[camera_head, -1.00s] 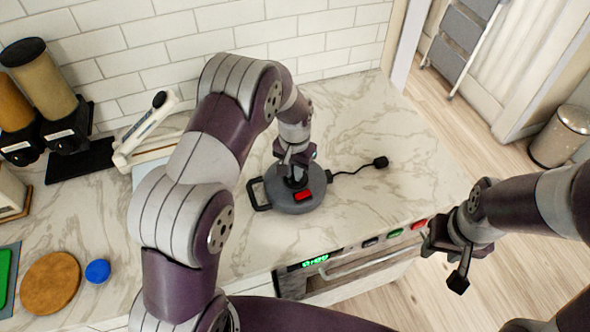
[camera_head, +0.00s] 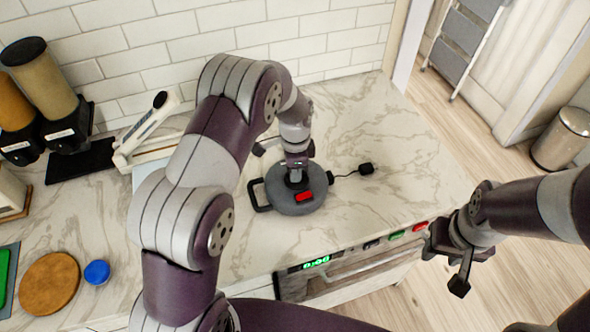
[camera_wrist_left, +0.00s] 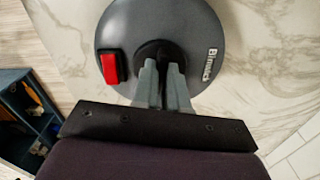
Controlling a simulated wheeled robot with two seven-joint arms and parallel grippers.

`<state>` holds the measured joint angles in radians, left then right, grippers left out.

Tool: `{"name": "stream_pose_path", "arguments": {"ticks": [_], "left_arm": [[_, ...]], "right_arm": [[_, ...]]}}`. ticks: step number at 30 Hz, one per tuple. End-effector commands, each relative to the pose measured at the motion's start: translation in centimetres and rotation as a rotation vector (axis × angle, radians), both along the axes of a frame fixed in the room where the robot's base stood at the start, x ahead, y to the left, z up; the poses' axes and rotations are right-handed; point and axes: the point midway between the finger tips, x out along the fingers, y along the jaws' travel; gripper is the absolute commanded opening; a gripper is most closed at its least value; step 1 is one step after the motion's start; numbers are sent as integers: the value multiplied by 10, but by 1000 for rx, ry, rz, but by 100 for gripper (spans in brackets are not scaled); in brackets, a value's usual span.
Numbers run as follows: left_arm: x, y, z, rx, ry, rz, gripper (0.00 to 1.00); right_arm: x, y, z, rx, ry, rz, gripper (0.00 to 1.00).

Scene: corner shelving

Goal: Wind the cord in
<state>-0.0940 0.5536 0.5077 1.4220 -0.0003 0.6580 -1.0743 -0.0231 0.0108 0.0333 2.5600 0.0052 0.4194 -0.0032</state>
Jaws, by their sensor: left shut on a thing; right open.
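A round dark grey cord reel (camera_head: 301,205) lies on the marble counter, with a red switch (camera_head: 304,197) on its top and a loop handle (camera_head: 258,195) on its left. A short black cord (camera_head: 343,175) runs out to the right and ends in a black plug (camera_head: 366,169) on the counter. My left gripper (camera_head: 296,178) points down and is shut on the black knob at the reel's centre. The knob (camera_wrist_left: 158,50) shows between the fingers in the left wrist view (camera_wrist_left: 162,85). My right gripper (camera_head: 458,268) is open and empty, off the counter's front right.
Dispensers (camera_head: 45,90), a white kitchen scale-like device (camera_head: 150,130), a brown round board (camera_head: 50,283) and a blue lid (camera_head: 97,271) are on the left. An oven (camera_head: 345,268) is below the counter front. The counter's right part is clear.

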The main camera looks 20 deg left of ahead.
Motion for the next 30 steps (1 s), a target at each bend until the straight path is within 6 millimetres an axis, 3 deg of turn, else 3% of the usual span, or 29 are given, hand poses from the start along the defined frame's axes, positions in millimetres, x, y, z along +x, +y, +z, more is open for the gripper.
{"name": "stream_pose_path", "arguments": {"ticks": [30], "left_arm": [[4, -1, 1, -1, -2, -960, 0]], "right_arm": [[0, 0, -4, 0, 0, 0, 43]]}}
